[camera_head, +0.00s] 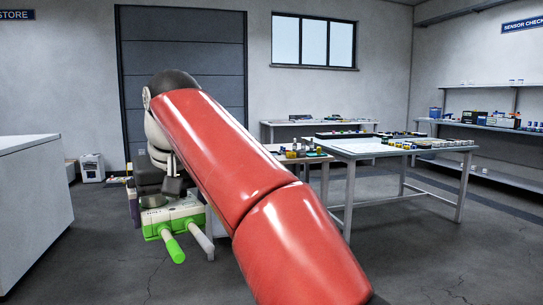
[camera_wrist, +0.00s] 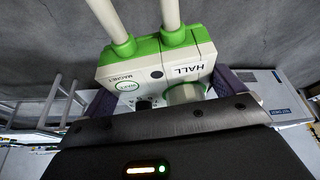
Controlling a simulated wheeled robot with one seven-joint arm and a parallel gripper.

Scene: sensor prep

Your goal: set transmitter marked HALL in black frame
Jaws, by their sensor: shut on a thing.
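The transmitter marked HALL (camera_head: 176,214) is a white block with green trim and two rod-like probes, one with a green sleeve in the head view. It also shows close up in the wrist view (camera_wrist: 158,66), with the HALL label readable and its probes pointing up the picture. My gripper (camera_wrist: 168,92) is shut on it, with purple fingers at either side.
A table (camera_head: 366,149) with a dark tray (camera_head: 345,134) and several small parts stands at centre right. A lower bench with small items is partly behind my arm. A white counter (camera_head: 32,190) stands at left, shelves (camera_head: 490,125) at right. The floor between is clear.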

